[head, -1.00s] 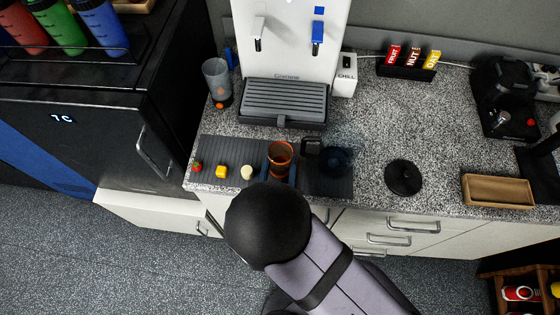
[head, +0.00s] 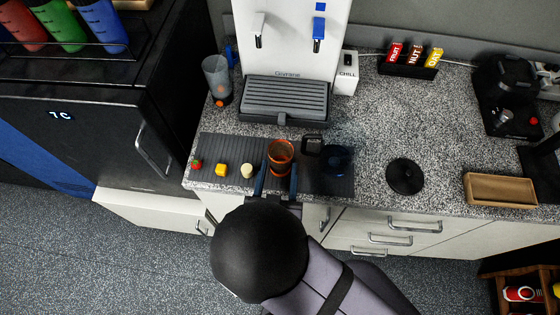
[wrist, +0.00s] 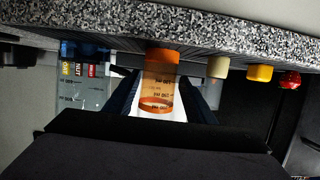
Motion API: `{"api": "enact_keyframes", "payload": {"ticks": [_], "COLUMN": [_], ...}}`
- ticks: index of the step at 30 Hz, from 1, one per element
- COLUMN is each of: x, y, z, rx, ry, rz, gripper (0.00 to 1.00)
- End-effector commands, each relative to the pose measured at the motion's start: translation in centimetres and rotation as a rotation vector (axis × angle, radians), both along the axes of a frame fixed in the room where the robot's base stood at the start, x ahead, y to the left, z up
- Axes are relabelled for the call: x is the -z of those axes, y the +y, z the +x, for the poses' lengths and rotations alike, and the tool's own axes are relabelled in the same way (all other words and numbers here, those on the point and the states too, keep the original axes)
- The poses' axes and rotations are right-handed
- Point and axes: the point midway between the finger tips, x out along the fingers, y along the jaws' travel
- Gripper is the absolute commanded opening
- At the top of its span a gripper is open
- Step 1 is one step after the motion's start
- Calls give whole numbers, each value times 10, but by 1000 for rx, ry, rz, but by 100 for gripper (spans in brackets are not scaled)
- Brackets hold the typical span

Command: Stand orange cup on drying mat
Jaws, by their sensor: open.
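The orange cup (head: 281,157), see-through with an orange rim and base, stands upright on the dark ribbed drying mat (head: 230,148) at the counter's front. My gripper (head: 276,180) is open at the cup's near side, one blue finger toward each side of it. The wrist view is upside down, with the counter at the top. There the cup (wrist: 160,82) shows between the fingers (wrist: 165,95), its base on the mat and gaps on both sides.
A clear blue-based cup (head: 338,160) stands close right of the orange cup. A strawberry (head: 197,163), a yellow cube (head: 221,170) and a pale piece (head: 247,171) sit left on the mat. A dispenser (head: 285,98) stands behind. A black disc (head: 404,176) lies right, with bare counter around it.

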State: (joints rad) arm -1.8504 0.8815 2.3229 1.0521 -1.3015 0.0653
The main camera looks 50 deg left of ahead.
Motion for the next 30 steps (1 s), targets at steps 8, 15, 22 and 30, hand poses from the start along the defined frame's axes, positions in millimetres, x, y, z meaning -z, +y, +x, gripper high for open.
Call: {"api": "enact_keyframes", "payload": {"ticks": [8, 15, 22, 30], "x": [-5, -6, -6, -8], "y": [-13, -13, -13, -7], "z": [-12, -12, -12, -8], "rx": [0, 1, 1, 81], "ry": [0, 0, 0, 232], "rz": [0, 0, 0, 65], "gripper": [50, 50, 50, 50]}}
